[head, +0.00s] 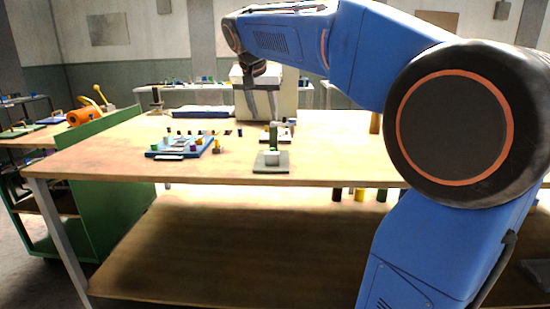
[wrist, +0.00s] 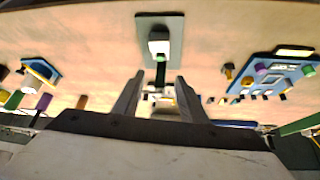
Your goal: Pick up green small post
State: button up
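A small dark green post (wrist: 160,74) shows in the wrist view, between the lines of my fingers and just below a white block. In the head view a green upright piece (head: 273,132) stands just behind the white block (head: 272,155); it appears to be the same post. The block sits on a grey-green plate (head: 259,167), also in the wrist view (wrist: 175,28). My gripper (wrist: 160,92) is open, its two fingers apart with nothing seen held between them. I cannot tell the post's exact distance from the fingertips.
A blue tray (head: 160,154) with several coloured pieces lies left on the wooden table (head: 330,150). Loose small pieces stand around it. A pale machine (head: 283,100) stands at the back. A green cabinet (head: 110,165) is at the left. Table right of the plate looks clear.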

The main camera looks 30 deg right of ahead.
send_near(272, 149)
jog(key=x, duration=0.8)
jog(key=shift+w+d+f, duration=0.15)
jog(key=shift+w+d, duration=0.05)
jog(key=shift+d, duration=0.1)
jog(key=shift+c, duration=0.6)
grip_shut()
